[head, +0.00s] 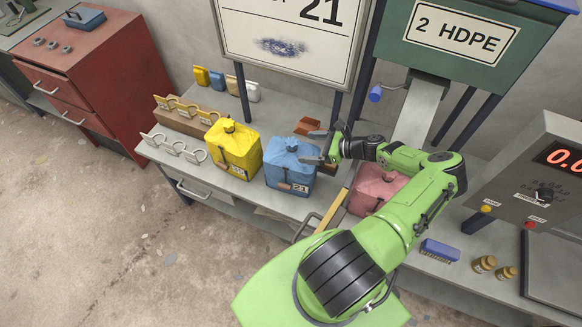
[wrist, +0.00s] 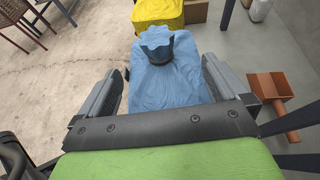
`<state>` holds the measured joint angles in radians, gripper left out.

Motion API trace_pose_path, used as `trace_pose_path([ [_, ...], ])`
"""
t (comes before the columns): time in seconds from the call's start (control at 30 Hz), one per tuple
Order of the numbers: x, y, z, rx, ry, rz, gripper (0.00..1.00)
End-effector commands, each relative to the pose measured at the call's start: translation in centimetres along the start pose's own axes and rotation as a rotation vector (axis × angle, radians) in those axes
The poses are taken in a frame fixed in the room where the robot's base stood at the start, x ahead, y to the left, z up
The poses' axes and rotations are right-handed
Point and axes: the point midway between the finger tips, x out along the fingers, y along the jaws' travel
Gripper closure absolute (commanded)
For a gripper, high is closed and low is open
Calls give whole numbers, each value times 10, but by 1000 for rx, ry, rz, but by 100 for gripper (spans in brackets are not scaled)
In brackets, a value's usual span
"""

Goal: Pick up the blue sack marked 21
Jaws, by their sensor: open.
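The blue sack (head: 291,166) stands upright on the grey bench, with a gathered neck on top and a pale label on its front that looks like 21. My gripper (head: 318,147) is open at the upper right of the sack in the head view. In the wrist view the blue sack (wrist: 165,75) lies between the two open fingers (wrist: 168,100), its tied neck ahead of them. I cannot tell whether either finger touches the sack. Part of its right side is hidden by the gripper in the head view.
A yellow sack (head: 233,149) stands close on the left of the blue one. A pink sack (head: 374,188) is on the right, partly behind my arm. An orange-brown scoop (wrist: 268,95) lies right of the blue sack.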

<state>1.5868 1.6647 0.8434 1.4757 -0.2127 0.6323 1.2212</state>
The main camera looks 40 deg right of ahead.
Motion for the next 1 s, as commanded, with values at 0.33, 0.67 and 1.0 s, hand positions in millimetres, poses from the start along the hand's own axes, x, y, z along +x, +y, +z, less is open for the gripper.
trace_pose_path([
  [0.33, 52, 1, -2, -1, -2, 4, 0],
  [0.67, 75, 0, 0, -1, 1, -1, 0],
  [1.0, 75, 0, 0, -1, 1, 0, 43],
])
